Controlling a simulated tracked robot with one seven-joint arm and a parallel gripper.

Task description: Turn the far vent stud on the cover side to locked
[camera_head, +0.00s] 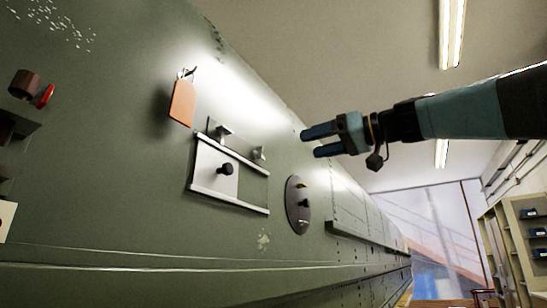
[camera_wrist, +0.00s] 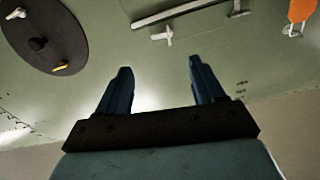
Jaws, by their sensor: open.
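My gripper (camera_head: 311,143) is open and empty, off the green fuselage wall, up and right of the sliding cover plate (camera_head: 208,168). In the wrist view its two blue fingers (camera_wrist: 160,66) are spread, with bare skin between. Two wing studs, a left one (camera_head: 221,130) and a farther one (camera_head: 258,153), stand at the cover's upper rail. One grey stud (camera_wrist: 163,35) shows by the rail in the wrist view, beyond the fingertips. A dark round plate (camera_head: 291,213) bears a yellow stud (camera_wrist: 60,66), a pale stud (camera_wrist: 18,13) and a dark knob. No lock marks are legible.
An orange tag (camera_head: 182,103) hangs on the wall left of the cover. A dark knob and red part (camera_head: 46,96) stick out at far left. Shelves (camera_head: 528,235) stand far right. The air around my gripper looks clear.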

